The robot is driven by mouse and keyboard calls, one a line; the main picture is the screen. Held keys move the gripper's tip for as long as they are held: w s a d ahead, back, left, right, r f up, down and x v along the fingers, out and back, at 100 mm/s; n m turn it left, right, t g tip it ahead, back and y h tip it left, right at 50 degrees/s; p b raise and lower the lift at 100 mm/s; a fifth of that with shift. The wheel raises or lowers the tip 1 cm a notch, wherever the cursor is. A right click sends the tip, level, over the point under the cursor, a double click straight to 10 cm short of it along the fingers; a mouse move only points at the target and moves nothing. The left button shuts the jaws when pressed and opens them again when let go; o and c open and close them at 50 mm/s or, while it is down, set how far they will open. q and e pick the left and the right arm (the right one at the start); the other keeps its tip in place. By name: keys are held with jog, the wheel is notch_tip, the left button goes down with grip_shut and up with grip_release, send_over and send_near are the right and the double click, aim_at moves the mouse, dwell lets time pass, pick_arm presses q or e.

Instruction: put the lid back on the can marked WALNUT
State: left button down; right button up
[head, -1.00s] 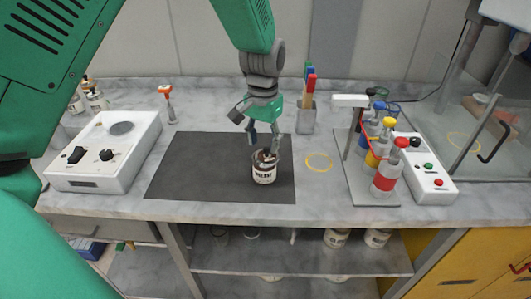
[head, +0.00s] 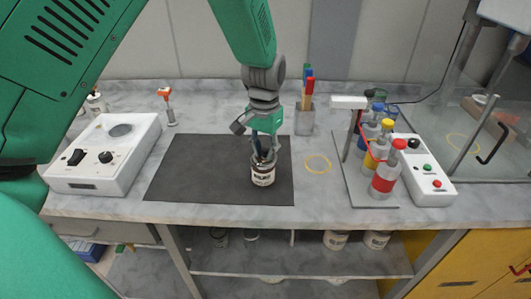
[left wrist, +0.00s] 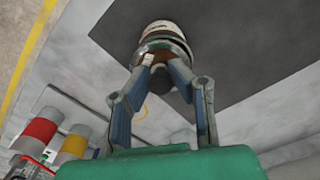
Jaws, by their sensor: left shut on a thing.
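A small white-banded can (head: 263,178) stands upright on the dark mat (head: 200,170). Its dark label lettering looks like WALNUT but is blurred. My left gripper (head: 262,155) points down at the can's top, its fingers close together. In the left wrist view the fingertips (left wrist: 164,62) close on a dark brown piece (left wrist: 158,84) at the mouth of the can (left wrist: 160,33). This piece looks like the lid. The fingers hide much of it, and I cannot tell whether it sits flat on the rim. My right gripper is not in view.
A white hotplate-like device (head: 105,150) stands left. Behind is a grey holder (head: 305,122) with coloured handles. A rack with red-, yellow- and blue-topped bottles (head: 384,182) and a button box (head: 425,170) stand right.

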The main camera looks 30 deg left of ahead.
aim_at(263, 149)
pick_arm(q)
jog(key=r, duration=0.9)
jog(key=shift+d, duration=0.2)
jog(key=n+p, duration=0.1)
jog(key=p, duration=0.1)
jog(key=f+n+p, duration=0.1)
jog(key=n+p, duration=0.3)
jog(key=p, duration=0.1)
jog(key=shift+a+f, duration=0.2)
jog(key=shift+a, duration=0.1)
jog(key=shift+a+f+n, duration=0.1)
jog(key=shift+f+n, duration=0.2)
jog(key=shift+n, duration=0.1)
jog(key=shift+a+f, duration=0.1)
jog(key=shift+f, duration=0.3)
jog(key=shift+d+f+b, duration=0.2)
jog(key=shift+f+b, duration=0.6)
notch_tip(263, 149, down, 2)
jog(key=shift+d+f+b, duration=0.15)
jog(key=shift+f+b, duration=0.05)
jog(key=shift+b, duration=1.05)
jog(key=shift+a+f, duration=0.15)
jog(key=shift+f, duration=0.4)
jog(key=shift+a+f, duration=0.15)
jog(key=shift+f, duration=0.35)
